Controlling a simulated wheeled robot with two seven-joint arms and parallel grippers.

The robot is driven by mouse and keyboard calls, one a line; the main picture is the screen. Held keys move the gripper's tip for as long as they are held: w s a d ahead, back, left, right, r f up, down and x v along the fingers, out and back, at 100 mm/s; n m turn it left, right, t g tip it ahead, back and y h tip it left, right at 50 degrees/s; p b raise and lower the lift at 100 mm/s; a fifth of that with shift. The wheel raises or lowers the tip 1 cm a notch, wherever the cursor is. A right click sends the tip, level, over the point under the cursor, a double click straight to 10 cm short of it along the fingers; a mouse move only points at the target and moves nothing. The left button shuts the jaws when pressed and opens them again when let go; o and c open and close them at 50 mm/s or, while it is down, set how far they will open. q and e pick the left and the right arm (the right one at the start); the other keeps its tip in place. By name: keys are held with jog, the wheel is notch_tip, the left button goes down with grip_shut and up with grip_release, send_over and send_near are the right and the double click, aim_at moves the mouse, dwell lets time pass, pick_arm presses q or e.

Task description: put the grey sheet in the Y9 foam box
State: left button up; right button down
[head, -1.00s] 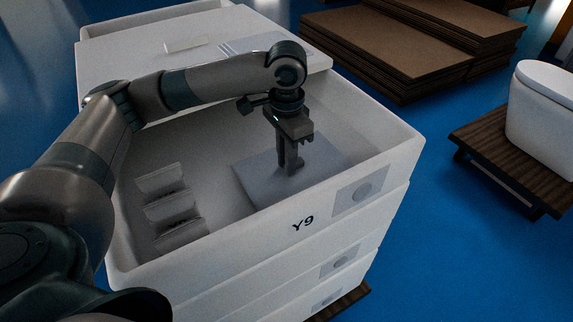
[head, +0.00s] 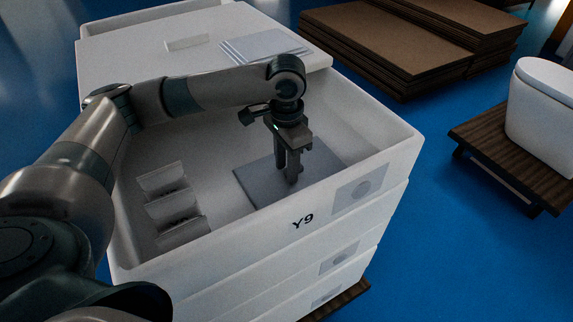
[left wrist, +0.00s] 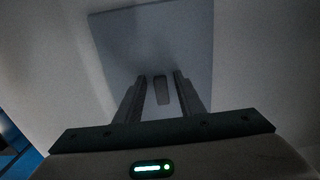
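The grey sheet (head: 262,186) lies inside the white Y9 foam box (head: 385,150), towards its front right corner, and looks flat on the floor of the box. My left gripper (head: 288,178) points down over the sheet, inside the box. In the left wrist view the sheet (left wrist: 185,35) lies beyond the fingers. The two fingers (left wrist: 162,75) stand apart on either side of a small grey tab (left wrist: 161,92), with a gap on each side. The gripper hides part of the sheet in the head view. My right gripper is not in view.
Several small white pockets (head: 175,200) line the box's left side. A white lid-like surface (head: 130,55) behind carries a stack of grey sheets (head: 265,45). Brown boards (head: 400,40) lie at the back, and a white toilet (head: 545,110) stands on a wooden pallet (head: 500,165) at right.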

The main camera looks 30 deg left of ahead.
aim_at(285, 171)
pick_arm(q)
jog(key=shift+r, duration=0.55)
notch_tip(285, 171, up, 11)
jog(key=b, duration=0.3)
jog(key=shift+a, duration=0.1)
dwell(0.3)
